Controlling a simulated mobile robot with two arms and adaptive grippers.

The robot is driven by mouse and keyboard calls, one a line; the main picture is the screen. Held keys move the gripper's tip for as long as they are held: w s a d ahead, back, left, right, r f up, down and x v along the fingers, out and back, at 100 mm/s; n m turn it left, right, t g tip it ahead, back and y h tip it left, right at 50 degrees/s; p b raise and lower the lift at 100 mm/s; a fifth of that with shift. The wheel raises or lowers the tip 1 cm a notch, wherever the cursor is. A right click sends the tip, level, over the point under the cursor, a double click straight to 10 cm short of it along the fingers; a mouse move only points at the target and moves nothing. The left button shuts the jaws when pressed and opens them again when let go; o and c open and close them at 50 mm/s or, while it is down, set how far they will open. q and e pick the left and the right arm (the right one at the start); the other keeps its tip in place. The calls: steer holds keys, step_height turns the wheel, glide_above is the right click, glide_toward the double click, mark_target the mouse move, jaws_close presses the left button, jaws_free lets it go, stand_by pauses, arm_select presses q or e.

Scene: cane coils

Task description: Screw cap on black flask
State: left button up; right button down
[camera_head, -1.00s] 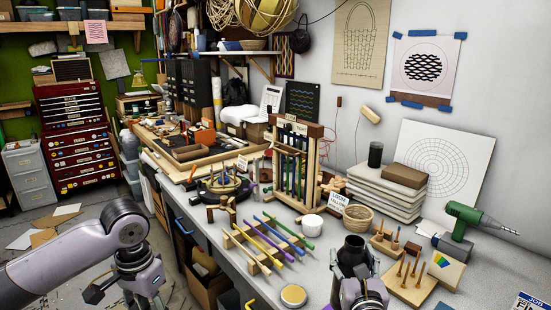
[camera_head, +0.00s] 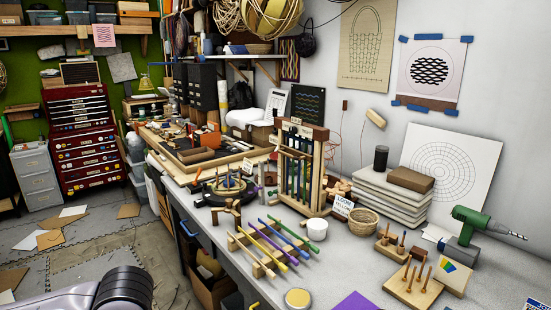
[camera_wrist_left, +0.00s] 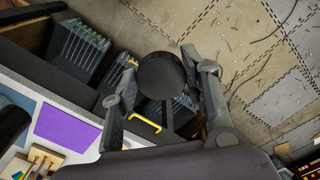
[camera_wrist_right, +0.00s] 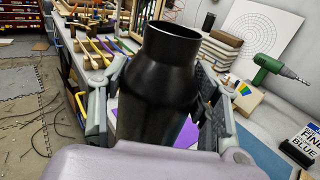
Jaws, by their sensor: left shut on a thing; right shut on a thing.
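The black flask (camera_wrist_right: 158,85) stands in my right gripper (camera_wrist_right: 155,115) in the right wrist view, tilted slightly in the picture. Its wide round mouth is open at the top. The gripper's fingers are shut on its sides. In the left wrist view, my left gripper (camera_wrist_left: 165,98) is shut on a round black cap (camera_wrist_left: 161,75), seen face on. The cap is apart from the flask. A dark rounded shape at that view's left edge may be the flask, but I cannot tell.
The grey workbench (camera_head: 330,272) holds coloured rods on a wooden rack (camera_head: 268,250), a white cup (camera_head: 316,229), peg boards (camera_head: 414,284) and a green drill (camera_head: 470,225). A purple sheet (camera_head: 356,301) lies at the near edge. Another black cylinder (camera_head: 381,158) stands on stacked boards.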

steer(key=s+a+f+n+g+y, duration=0.2)
steer(key=a+n+g+y, duration=0.2)
steer(key=a+n+y, duration=0.4)
steer(key=a+y, duration=0.3)
steer(key=a, duration=0.3)
steer(key=shift+y, duration=0.3)
arm_select(q)
steer(key=shift+w+d+r, duration=0.2)
steer(key=shift+w+d, duration=0.1)
steer(key=w+d+r, duration=0.2)
steer(key=d+r, duration=0.5)
steer(key=d, duration=0.4)
steer(key=w+d+r, duration=0.3)
steer(key=d+r, duration=0.4)
steer(key=d, duration=0.5)
steer(key=shift+d+r+m, duration=0.2)
steer(key=shift+r+m, duration=0.15)
steer(key=shift+m, duration=0.05)
